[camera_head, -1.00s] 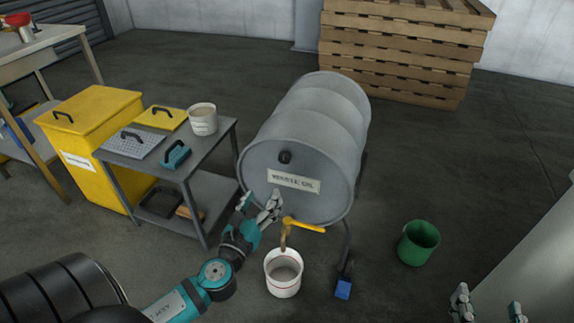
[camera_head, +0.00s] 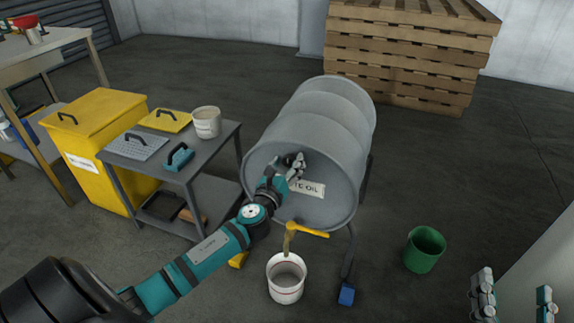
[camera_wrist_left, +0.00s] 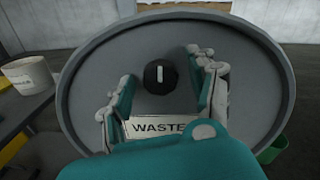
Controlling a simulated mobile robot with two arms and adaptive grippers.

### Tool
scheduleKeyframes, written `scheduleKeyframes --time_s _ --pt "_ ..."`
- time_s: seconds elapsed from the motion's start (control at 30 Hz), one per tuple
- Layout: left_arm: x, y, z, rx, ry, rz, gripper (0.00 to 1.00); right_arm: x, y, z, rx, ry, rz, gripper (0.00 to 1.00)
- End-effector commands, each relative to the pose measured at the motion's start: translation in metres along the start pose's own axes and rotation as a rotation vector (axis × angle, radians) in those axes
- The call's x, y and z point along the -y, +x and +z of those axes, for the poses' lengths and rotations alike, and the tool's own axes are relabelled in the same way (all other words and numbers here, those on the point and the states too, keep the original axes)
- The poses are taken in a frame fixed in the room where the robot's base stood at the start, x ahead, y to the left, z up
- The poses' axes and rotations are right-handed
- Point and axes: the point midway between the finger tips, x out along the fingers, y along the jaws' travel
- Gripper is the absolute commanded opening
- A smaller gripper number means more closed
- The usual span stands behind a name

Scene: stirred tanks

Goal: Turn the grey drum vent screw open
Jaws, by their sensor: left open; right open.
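The grey drum (camera_head: 325,120) lies on its side on a stand, its round end facing me. The vent screw (camera_wrist_left: 160,76) is a black knob with a white mark standing upright, on the drum's end above the "WASTE" label (camera_wrist_left: 158,128). In the head view my arm and gripper hide the screw. My left gripper (camera_head: 288,166) is in front of the drum's end; in the left wrist view its open fingers (camera_wrist_left: 162,88) lie on either side of the screw, with gaps. My right gripper (camera_head: 515,298) is open and empty at the lower right.
A yellow tap handle (camera_head: 308,230) sticks out below the drum's end, above a white bucket (camera_head: 286,292). A grey cart (camera_head: 222,140) with a white tub (camera_head: 207,122) stands left of the drum. A green bucket (camera_head: 425,250) stands on the floor at right.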

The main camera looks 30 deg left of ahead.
Motion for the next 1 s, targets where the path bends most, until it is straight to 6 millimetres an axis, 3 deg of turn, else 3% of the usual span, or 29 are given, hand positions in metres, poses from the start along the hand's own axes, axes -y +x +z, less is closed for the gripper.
scheduleKeyframes --time_s 0.17,0.6,1.0 --pt "0.0001 -0.0001 0.0001 0.000 0.000 0.000 0.58 0.0001 0.0001 -0.0002 0.000 0.000 0.000 0.72" --pt "0.0001 -0.0004 0.0000 0.000 -0.001 0.000 0.03 -0.0001 0.0000 0.0001 0.001 0.000 0.000 0.72" --pt "0.0005 -0.0005 -0.0001 0.000 -0.090 -0.001 0.03 -0.0002 0.0001 0.0017 0.013 0.000 0.001 0.72"
